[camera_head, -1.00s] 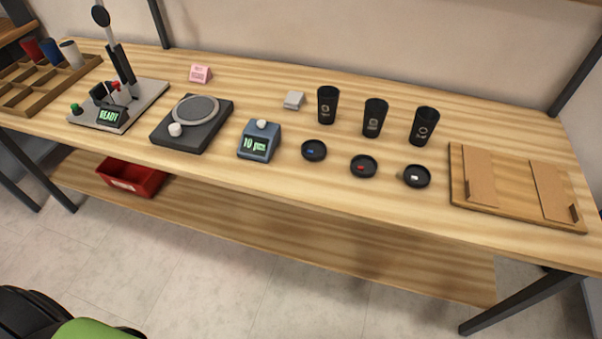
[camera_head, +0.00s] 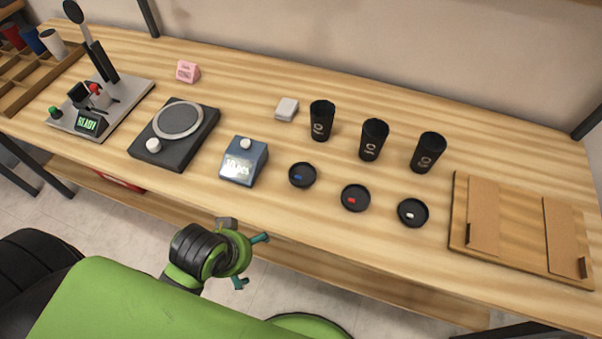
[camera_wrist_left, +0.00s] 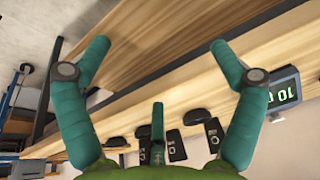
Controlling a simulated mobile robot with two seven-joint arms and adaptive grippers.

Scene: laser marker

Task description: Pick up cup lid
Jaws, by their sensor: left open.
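Three round black cup lids lie in a row on the table: one with a blue mark (camera_head: 302,175), one with a red mark (camera_head: 355,198) and one with a white mark (camera_head: 412,212). Three black cups (camera_head: 374,139) stand upright behind them. My left gripper (camera_head: 252,262) is in front of the table's front edge, left of and nearer than the lids, apart from them. In the left wrist view its teal fingers (camera_wrist_left: 155,60) are spread wide with nothing between them; cups and lids show small and upside down beyond. My right gripper is not in view.
A blue display box (camera_head: 244,161) stands left of the lids, with a dark round-plate device (camera_head: 174,135) beyond it. A wooden tray (camera_head: 520,265) lies at the right. A white block (camera_head: 287,109) and a pink block (camera_head: 188,71) sit at the back. The table front between is clear.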

